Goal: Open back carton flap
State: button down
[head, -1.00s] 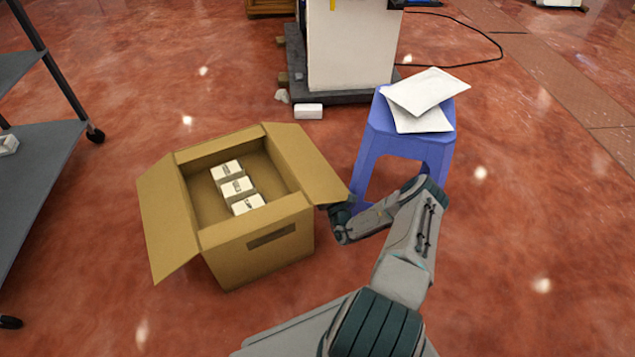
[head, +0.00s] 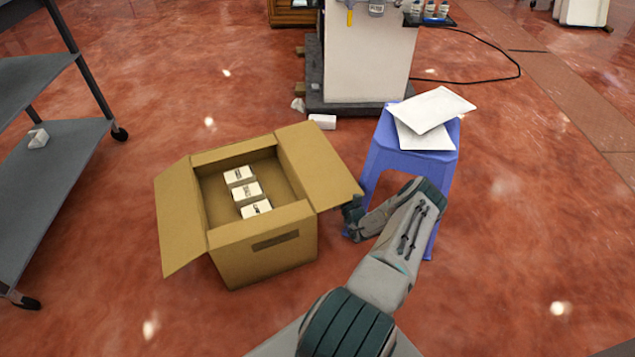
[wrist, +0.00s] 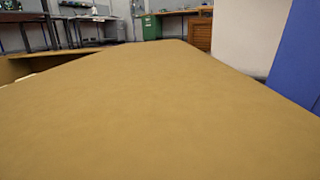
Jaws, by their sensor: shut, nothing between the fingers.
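The open cardboard carton (head: 262,252) stands on the floor left of my arm. Its left flap (head: 182,220) slopes outward and down. Its right flap (head: 318,165) is spread out toward the stool. A narrow cardboard strip (head: 232,149) runs along the back edge; I cannot tell whether it is the back flap or the wall top. Several small white boxes (head: 247,191) are inside. My gripper (head: 352,208) is shut and empty at the right flap's outer corner, partly hidden; I cannot tell if it touches. Cardboard (wrist: 150,110) fills most of the wrist view.
A blue stool (head: 412,161) with white packets (head: 432,110) stands close behind my arm. A white machine (head: 365,60) on a dark base is behind the carton. A grey shelf cart (head: 60,160) stands at the left. Floor between cart and carton is clear.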

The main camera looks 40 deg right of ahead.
jog(key=shift+d+r, duration=0.1)
jog(key=shift+r, duration=0.3)
jog(key=shift+w, duration=0.1)
jog(key=p+v, duration=0.3)
jog(key=v, duration=1.1)
jog(key=shift+p, duration=0.3)
jog(key=shift+w+a+r, duration=0.1)
jog(key=shift+a, duration=0.1)
